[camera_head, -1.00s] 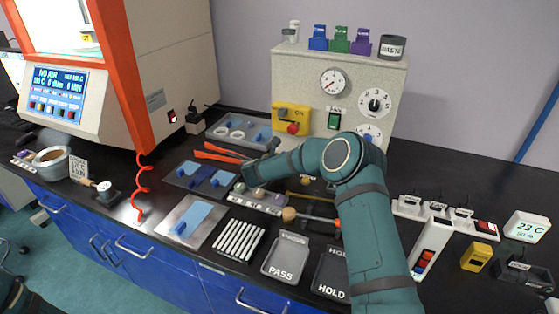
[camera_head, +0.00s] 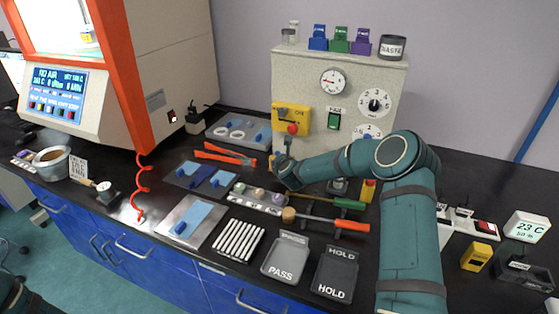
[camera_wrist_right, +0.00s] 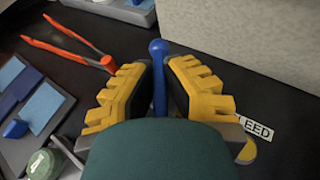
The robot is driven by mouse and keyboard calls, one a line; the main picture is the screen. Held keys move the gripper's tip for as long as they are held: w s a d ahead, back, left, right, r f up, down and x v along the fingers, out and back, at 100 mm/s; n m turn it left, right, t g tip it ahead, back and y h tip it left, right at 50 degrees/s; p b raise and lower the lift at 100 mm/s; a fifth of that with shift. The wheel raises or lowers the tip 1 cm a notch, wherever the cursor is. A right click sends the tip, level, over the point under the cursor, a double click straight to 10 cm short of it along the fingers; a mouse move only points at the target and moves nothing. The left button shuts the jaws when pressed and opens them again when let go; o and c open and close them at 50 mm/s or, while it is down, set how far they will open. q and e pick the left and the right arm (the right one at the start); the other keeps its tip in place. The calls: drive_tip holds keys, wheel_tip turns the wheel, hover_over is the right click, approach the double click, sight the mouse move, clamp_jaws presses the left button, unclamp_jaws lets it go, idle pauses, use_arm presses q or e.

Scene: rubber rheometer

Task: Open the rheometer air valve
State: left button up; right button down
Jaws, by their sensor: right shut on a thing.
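My right gripper (camera_head: 281,160) is low at the foot of the beige panel (camera_head: 345,80). In the right wrist view its yellow-padded fingers (camera_wrist_right: 160,85) stand on both sides of a thin upright blue lever with a ball top (camera_wrist_right: 159,48) and are shut on it. The lever's lower part is hidden by the gripper. A yellow valve box with a red knob (camera_head: 291,119) is on the panel just above the gripper. The rheometer screen (camera_head: 56,90) reads NO AIR. My left gripper is not in view.
A label ending in "EED" (camera_wrist_right: 257,129) lies right of the gripper. Orange-handled tongs (camera_head: 225,153) lie to its left, and trays with blue plates (camera_head: 200,178) nearby.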

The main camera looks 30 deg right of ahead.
drive_tip(key=n+y, duration=0.3)
drive_tip(key=shift+d+t+y, duration=0.2)
drive_tip(key=shift+t+y, duration=0.1)
drive_tip(key=shift+a+n+y, duration=0.15)
drive_tip(key=shift+n+y, duration=0.85)
drive_tip(key=shift+y, duration=0.1)
drive_tip(key=c, duration=1)
unclamp_jaws()
drive_tip(key=shift+w+a, duration=0.1)
drive_tip(key=v, duration=1.2)
drive_tip(key=shift+r, duration=0.2)
